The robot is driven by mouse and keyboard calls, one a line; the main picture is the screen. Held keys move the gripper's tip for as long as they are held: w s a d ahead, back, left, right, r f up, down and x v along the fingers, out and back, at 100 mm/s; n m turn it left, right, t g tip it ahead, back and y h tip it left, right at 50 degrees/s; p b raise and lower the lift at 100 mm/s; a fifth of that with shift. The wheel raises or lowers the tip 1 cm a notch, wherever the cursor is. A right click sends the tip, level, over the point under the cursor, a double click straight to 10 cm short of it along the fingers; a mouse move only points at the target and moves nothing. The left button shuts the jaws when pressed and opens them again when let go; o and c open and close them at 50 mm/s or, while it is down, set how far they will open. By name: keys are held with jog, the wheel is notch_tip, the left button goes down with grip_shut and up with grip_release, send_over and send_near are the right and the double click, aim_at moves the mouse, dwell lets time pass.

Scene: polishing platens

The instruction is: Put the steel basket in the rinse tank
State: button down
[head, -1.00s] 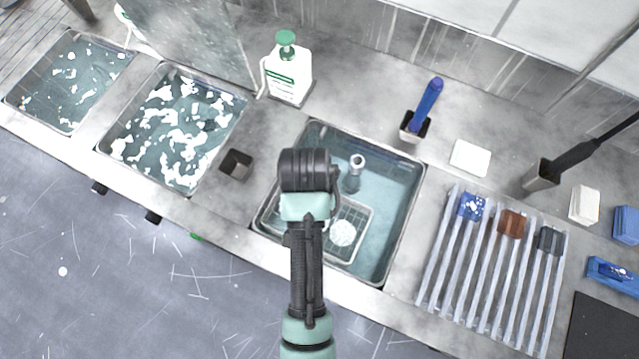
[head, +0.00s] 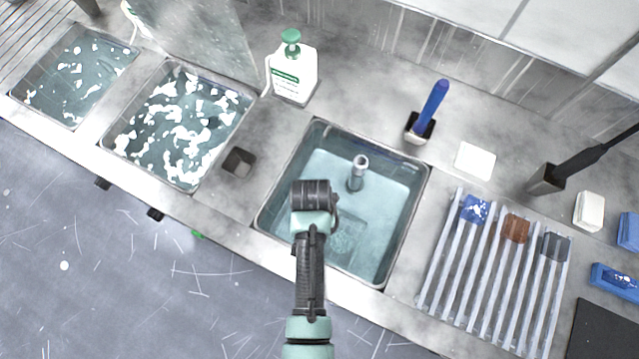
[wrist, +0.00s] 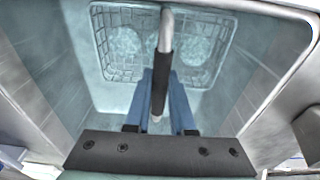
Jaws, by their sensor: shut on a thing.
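The steel basket (wrist: 205,75) is a wire basket with a tall handle and holds two pale round pieces. It sits low under the water of the rinse tank (wrist: 55,75), and in the head view the basket (head: 346,240) is only a faint shape beside my wrist. The rinse tank (head: 413,213) is the right-hand basin with clear water and a standing pipe (head: 357,172). My gripper (wrist: 160,92) is shut on the dark grip of the basket handle. In the head view my gripper is hidden under my wrist. Whether the basket touches the tank floor is unclear.
Two foamy tanks (head: 178,125) (head: 75,75) lie to the left. A soap bottle (head: 294,75) and a blue-handled tool in a holder (head: 430,108) stand behind. A slatted rack (head: 490,275) with small blocks is at the right. The tank rim surrounds my gripper.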

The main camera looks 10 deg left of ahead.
jog(key=c, duration=0.8)
grip_release()
jog(key=shift+f, duration=0.1)
jog(key=shift+o, duration=0.2)
